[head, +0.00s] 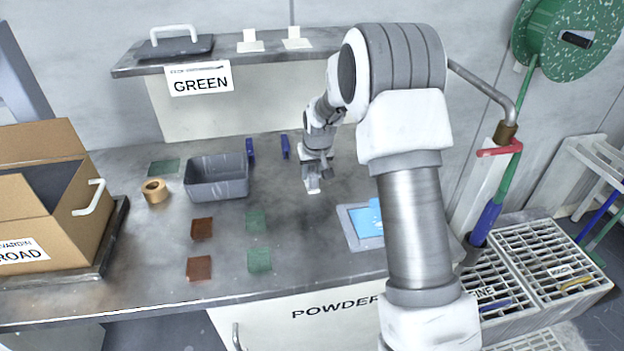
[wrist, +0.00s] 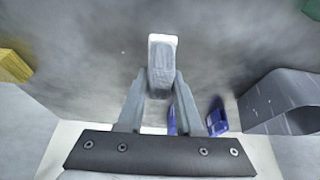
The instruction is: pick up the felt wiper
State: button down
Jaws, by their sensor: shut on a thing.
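The felt wiper, a grey block with a white felt end, is in the wrist view (wrist: 161,68). My gripper (wrist: 160,88) is shut on it, one finger on each side, and its white end points away from the palm. In the head view my gripper (head: 312,182) hangs over the back middle of the steel bench, right of the two blue pieces. There the wiper is too small and too covered by my gripper to make out clearly.
On the bench (head: 320,265) are a grey bin (head: 216,178), a tape roll (head: 154,191), two blue pieces (head: 285,147), brown and green squares (head: 257,222) and a blue sheet on a grey tray (head: 350,235). A cardboard box (head: 70,215) stands at left. The shelf (head: 130,65) rises behind.

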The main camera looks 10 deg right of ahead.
aim_at(313, 167)
jog(key=shift+r, duration=0.55)
jog(key=r, duration=0.3)
jog(key=shift+s+d+r, duration=0.25)
jog(key=shift+d+r, duration=0.05)
jog(key=s+d+r, duration=0.6)
jog(key=s+d, duration=0.1)
jog(key=s, duration=0.1)
jog(key=shift+s+r, duration=0.15)
jog(key=shift+s, duration=0.05)
jog(key=c, duration=1.1)
grip_release()
grip_shut()
jog(key=shift+s+d+p, duration=0.1)
jog(key=shift+p, duration=0.25)
